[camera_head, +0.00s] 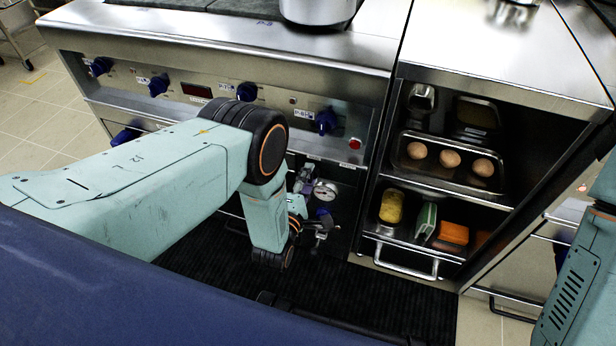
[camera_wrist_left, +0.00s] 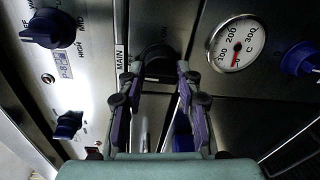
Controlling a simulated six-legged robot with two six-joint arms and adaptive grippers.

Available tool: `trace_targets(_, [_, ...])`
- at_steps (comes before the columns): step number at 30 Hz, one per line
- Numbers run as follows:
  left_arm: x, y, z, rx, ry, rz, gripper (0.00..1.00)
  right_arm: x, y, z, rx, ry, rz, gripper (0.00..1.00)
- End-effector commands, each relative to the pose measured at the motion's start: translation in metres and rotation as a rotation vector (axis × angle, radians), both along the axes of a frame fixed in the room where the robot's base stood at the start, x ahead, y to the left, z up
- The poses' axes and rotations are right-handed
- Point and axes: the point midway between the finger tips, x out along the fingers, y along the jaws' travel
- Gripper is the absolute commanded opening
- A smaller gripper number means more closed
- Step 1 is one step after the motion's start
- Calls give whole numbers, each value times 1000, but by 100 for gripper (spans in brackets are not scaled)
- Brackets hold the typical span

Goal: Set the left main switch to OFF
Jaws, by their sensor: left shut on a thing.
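In the left wrist view a dark round main switch (camera_wrist_left: 158,54) sits on the panel beside a MAIN label (camera_wrist_left: 120,58). The two fingers of my left gripper (camera_wrist_left: 160,85) reach up to it, one on each side, and are shut on it. Which way the switch points is too dark to tell. In the head view my left gripper (camera_head: 300,187) is at the lower stove panel, just left of the round gauge (camera_head: 325,190). My arm and gripper hide the switch there. My right gripper is out of view; only part of my right arm shows at the right edge.
Blue knobs (camera_head: 326,121) and a red button (camera_head: 355,143) line the upper panel. In the wrist view a blue knob (camera_wrist_left: 299,58) is right of the temperature gauge (camera_wrist_left: 237,44). A pot (camera_head: 318,10) stands above. Shelves on the right hold a tray with eggs (camera_head: 450,159).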

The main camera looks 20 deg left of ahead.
Motion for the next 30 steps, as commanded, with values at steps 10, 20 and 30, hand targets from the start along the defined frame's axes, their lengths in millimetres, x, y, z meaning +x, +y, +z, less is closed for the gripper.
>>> trace_targets(10, [1, 0, 2, -39, -3, -1, 3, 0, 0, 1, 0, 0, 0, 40])
trace_targets(20, [1, 0, 2, -39, -3, 0, 39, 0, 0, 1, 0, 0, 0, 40])
trace_targets(30, [1, 0, 0, -38, 0, 0, 57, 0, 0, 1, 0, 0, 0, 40])
